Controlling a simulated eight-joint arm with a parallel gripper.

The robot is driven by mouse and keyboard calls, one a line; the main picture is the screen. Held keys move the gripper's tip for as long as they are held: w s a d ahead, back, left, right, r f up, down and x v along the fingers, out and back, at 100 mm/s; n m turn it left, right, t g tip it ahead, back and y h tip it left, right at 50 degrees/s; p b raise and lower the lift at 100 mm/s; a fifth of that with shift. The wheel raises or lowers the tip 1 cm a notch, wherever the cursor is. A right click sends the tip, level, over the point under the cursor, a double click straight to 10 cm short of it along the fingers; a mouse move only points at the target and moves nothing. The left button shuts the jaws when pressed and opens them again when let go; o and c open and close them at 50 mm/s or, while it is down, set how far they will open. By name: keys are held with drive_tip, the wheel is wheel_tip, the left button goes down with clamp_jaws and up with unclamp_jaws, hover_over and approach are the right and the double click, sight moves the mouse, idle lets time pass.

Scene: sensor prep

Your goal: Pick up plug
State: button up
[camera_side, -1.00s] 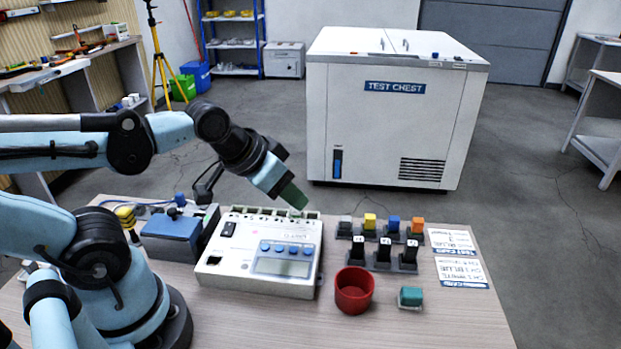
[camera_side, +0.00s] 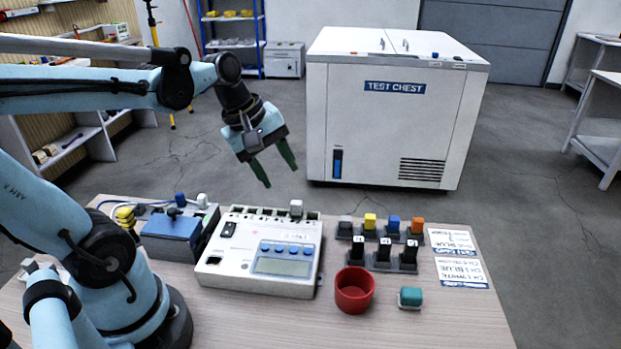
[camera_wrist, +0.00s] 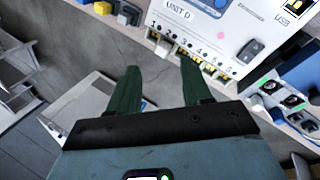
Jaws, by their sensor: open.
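Several plugs stand in small dark holders at the right of the table: a grey plug (camera_side: 345,223), a yellow plug (camera_side: 370,220), a blue plug (camera_side: 393,224) and an orange plug (camera_side: 417,226). Numbered black plugs (camera_side: 384,247) stand in front of them. A pale grey plug (camera_side: 296,207) sits upright at the back right of the white test unit (camera_side: 235,262). My gripper (camera_side: 280,177) is open and empty, above and behind the unit, apart from every plug. In the wrist view, its green fingers (camera_wrist: 159,66) are spread, with the unit's numbered sockets (camera_wrist: 187,48) beyond.
A red cup (camera_side: 354,291) and a teal block (camera_side: 410,297) stand at the table's front right. A blue device (camera_side: 172,236) with cables lies left of the unit. Label cards (camera_side: 458,257) lie at the right. The white test chest (camera_side: 390,130) stands behind the table.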

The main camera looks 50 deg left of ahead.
drive_tip(key=a+r+n+h, duration=0.1)
drive_tip(key=a+n, duration=0.3)
drive_tip(key=n, duration=0.4)
drive_tip(key=n+g+h, duration=0.1)
drive_tip(key=n, duration=0.2)
hover_over(296, 202)
drive_tip(key=s+a, duration=0.2)
wheel_tip(296, 202, down, 6)
drive_tip(key=x, duration=0.3)
drive_tip(key=shift+w+d+f, duration=0.15)
drive_tip(key=shift+w+d, duration=0.05)
drive_tip(key=shift+d, duration=0.05)
drive_tip(key=shift+x, duration=0.8)
drive_tip(key=shift+s, duration=0.1)
drive_tip(key=shift+c, duration=0.5)
clamp_jaws()
